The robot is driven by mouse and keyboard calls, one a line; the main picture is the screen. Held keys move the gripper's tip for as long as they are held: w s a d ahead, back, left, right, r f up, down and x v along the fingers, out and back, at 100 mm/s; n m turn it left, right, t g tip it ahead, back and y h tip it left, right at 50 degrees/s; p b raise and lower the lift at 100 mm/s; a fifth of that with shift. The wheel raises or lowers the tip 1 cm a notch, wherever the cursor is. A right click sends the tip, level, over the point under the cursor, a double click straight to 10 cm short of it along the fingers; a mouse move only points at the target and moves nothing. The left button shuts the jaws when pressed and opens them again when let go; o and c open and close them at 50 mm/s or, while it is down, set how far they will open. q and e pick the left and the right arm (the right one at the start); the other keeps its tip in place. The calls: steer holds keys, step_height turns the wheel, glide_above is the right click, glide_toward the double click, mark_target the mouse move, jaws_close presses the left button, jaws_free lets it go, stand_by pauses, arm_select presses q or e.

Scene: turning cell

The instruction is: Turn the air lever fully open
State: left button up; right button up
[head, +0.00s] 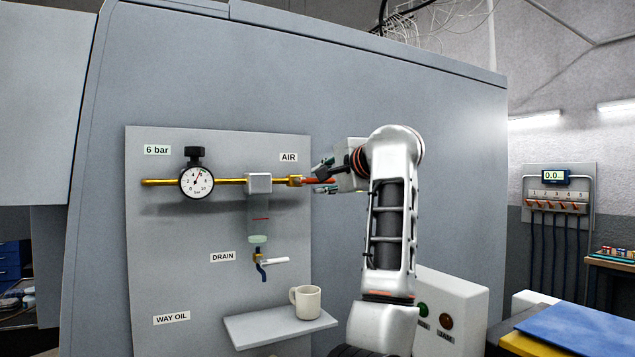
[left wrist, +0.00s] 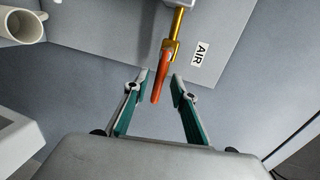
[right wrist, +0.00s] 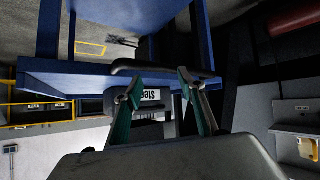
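The air lever (head: 313,181) is a red handle at the right end of the brass pipe, beside the AIR label. It points right, roughly in line with the pipe. In the left wrist view the orange-red lever (left wrist: 161,80) reaches down from the brass valve between my finger pads. My left gripper (head: 324,180) is open around it, with a gap visible on both sides; it also shows in the left wrist view (left wrist: 159,76). My right gripper (right wrist: 158,77) is open with nothing held, seen only in the right wrist view.
A panel (head: 215,290) carries the pressure gauge (head: 197,182), a filter bowl (head: 258,215) and a drain valve (head: 262,262). A white mug (head: 306,301) stands on the small shelf (head: 270,330) below. In the right wrist view, a blue frame (right wrist: 100,84) is near my right gripper.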

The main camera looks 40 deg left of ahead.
arm_select(q)
steer(key=v, duration=0.5)
stand_by(0.6)
